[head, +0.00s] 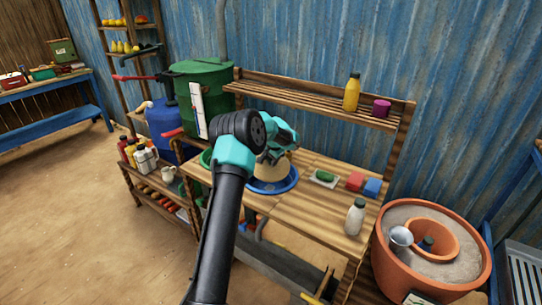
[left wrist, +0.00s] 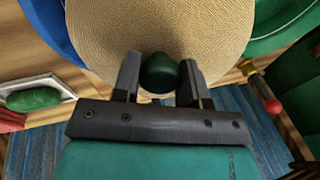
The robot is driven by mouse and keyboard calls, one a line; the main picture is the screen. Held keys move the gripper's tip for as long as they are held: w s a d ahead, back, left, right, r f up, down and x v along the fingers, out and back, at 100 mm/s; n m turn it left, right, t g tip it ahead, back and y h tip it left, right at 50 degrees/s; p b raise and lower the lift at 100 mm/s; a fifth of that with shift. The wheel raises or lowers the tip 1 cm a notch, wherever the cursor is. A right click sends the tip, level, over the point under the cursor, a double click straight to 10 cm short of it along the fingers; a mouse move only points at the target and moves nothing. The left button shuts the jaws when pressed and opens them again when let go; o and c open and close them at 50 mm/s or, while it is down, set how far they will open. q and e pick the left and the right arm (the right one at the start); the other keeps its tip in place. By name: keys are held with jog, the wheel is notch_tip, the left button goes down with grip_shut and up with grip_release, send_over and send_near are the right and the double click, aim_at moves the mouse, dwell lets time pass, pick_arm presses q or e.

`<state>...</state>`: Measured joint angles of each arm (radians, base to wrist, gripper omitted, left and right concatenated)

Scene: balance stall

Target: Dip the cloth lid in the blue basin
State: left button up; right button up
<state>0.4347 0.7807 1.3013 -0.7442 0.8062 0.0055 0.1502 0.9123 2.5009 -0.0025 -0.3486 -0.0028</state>
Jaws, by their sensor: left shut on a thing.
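The cloth lid (left wrist: 160,28) is a round tan woven disc with a dark green knob (left wrist: 160,72). My left gripper (left wrist: 160,78) is shut on the knob, one finger on each side. In the head view my left gripper (head: 272,156) is above the worktable, and the lid (head: 272,171) shows under it. The blue basin (head: 289,186) stands on the table behind and around the lid in that view; in the left wrist view its rim (left wrist: 48,28) shows past the lid's left side. I cannot tell whether lid and basin touch. My right gripper is not in view.
A green basin (left wrist: 285,28) is beside the blue one. A green item on a small tray (head: 325,178), red (head: 354,181) and blue (head: 372,187) blocks and a white bottle (head: 355,217) stand on the table to the right. A slatted shelf (head: 300,98) rises behind.

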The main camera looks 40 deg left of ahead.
aim_at(271, 168)
pick_arm(q)
jog(key=shift+f, duration=2.75)
